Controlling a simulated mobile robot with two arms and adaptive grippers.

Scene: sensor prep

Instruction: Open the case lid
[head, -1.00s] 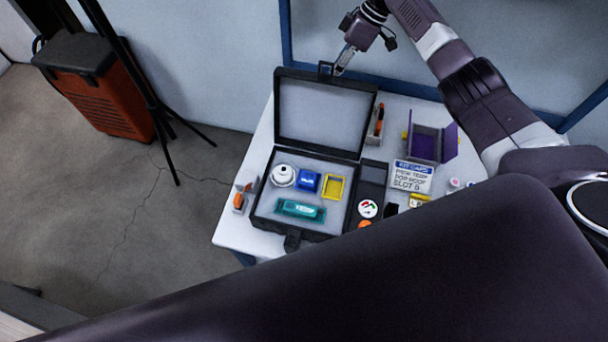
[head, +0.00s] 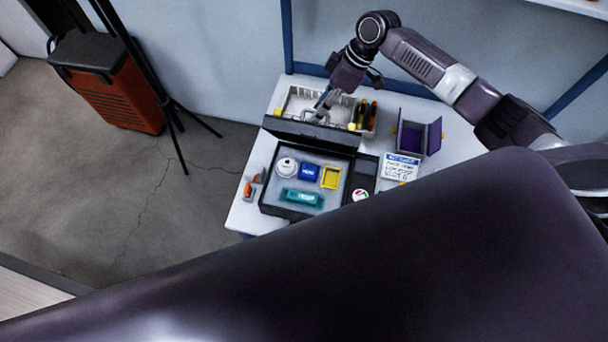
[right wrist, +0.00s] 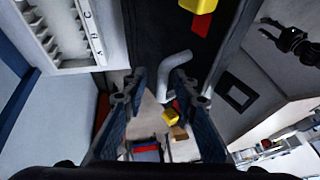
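The black case (head: 328,200) stands on the white table with its inside showing. Its lid (head: 311,131) stands up at the back edge and looks strongly foreshortened, so its exact angle is hard to tell. My right gripper (head: 320,108) is at the top edge of the lid. In the right wrist view my right gripper (right wrist: 158,88) has its fingers apart, with a grey bent handle (right wrist: 167,72) at and between the tips. A dark panel, which looks like the lid (right wrist: 150,35), is beyond it. Contact with the handle is unclear. My left gripper is out of view.
The case holds a white round part (head: 286,167), a blue block (head: 309,173), a yellow frame (head: 331,178) and a teal piece (head: 301,197). A white rack (head: 300,100) stands behind the lid. A purple box (head: 412,137) and a sign card (head: 400,168) stand right.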

